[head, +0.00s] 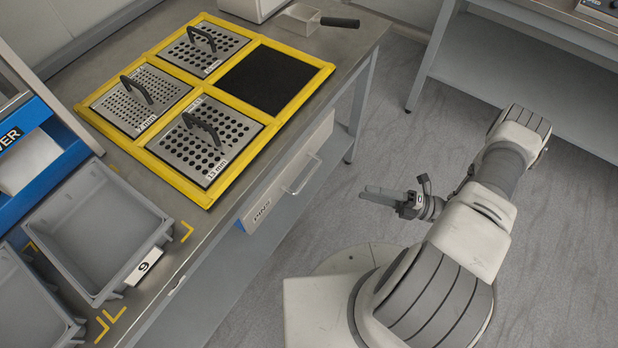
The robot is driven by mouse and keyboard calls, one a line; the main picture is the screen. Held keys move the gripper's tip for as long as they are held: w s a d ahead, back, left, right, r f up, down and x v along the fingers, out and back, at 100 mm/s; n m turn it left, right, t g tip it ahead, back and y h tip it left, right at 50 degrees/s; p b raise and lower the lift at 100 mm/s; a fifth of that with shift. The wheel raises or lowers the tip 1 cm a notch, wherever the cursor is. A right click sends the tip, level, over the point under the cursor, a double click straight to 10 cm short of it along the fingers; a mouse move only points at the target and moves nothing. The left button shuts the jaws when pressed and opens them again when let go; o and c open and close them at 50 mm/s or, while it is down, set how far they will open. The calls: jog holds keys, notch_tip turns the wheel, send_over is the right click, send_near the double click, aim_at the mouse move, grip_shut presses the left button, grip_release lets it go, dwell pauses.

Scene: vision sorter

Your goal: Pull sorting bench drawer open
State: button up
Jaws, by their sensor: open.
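The sorting bench drawer (268,196) is a light grey front labelled PINS under the bench top. It looks shut, or nearly flush with the bench. Its bar handle (303,174) sticks out from the front towards the right. My gripper (378,194) is to the right of the handle, above the floor and apart from the drawer. Its fingers point left towards the bench. It is open, and nothing shows between the fingers.
On the bench top (345,55), a yellow frame (225,190) holds perforated plates with black handles and one black pad. Another bench (500,60) stands at the upper right.

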aim_at(309, 176)
jog(key=b+x, duration=0.1)
jog(key=x, duration=1.6)
jog(key=shift+b, duration=0.4)
grip_shut()
dwell(0.4)
